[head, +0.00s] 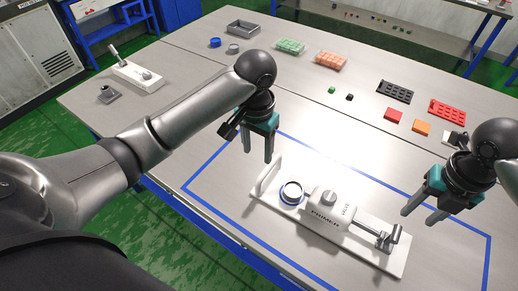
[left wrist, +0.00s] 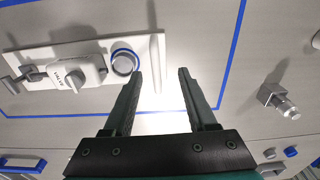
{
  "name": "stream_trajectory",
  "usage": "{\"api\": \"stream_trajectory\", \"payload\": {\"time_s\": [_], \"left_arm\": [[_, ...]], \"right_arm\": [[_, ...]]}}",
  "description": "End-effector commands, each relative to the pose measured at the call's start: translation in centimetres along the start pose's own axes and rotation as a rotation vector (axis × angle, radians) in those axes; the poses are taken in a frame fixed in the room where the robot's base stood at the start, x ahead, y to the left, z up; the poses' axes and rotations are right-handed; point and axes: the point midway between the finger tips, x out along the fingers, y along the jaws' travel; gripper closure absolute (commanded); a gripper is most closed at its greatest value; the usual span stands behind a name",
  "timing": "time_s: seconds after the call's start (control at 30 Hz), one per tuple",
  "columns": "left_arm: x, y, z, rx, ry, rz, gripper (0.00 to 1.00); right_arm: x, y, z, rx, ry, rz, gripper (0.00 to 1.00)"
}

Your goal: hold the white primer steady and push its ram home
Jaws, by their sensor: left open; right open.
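The white primer (head: 327,212) lies inside the blue outline on the table. Its body carries a grey knob, and its metal ram (head: 385,238) with a crosswise handle sticks out at the right end. A blue-ringed cup (head: 291,192) and an upright white end plate (head: 269,175) are at its left end. My left gripper (head: 258,158) is open and empty above the end plate. In the left wrist view, the primer (left wrist: 75,68) lies left of my open fingers (left wrist: 160,75). My right gripper (head: 421,219) is open and empty, above and right of the ram handle.
A second white device (head: 138,76) and a small metal fitting (head: 107,94) sit at the back left. A grey tray (head: 243,29), green and orange boxes, and black (head: 395,91) and red racks stand along the back.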

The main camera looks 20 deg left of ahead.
Motion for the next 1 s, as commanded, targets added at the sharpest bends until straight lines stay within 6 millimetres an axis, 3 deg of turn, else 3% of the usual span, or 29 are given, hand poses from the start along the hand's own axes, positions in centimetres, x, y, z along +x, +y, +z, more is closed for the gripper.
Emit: {"api": "stream_trajectory", "payload": {"time_s": [0.13, 0.27, 0.8, 1.0], "left_arm": [[-0.6, 0.9, 0.7, 0.016, -0.03, 0.011, 0.43], [0.5, 1.0, 0.9, 0.016, -0.038, 0.012, 0.43], [10.8, 1.1, 1.2, 0.016, -0.036, 0.012, 0.43], [13.4, 1.1, 1.2, 0.016, -0.034, 0.012, 0.43]], "right_arm": [[0.0, 0.0, 0.0, 0.0, 0.0, 0.0, 0.5], [0.0, 0.0, 0.0, 0.0, 0.0, 0.0, 0.5], [0.0, 0.0, 0.0, 0.0, 0.0, 0.0, 0.5], [0.0, 0.0, 0.0, 0.0, 0.0, 0.0, 0.5]]}}
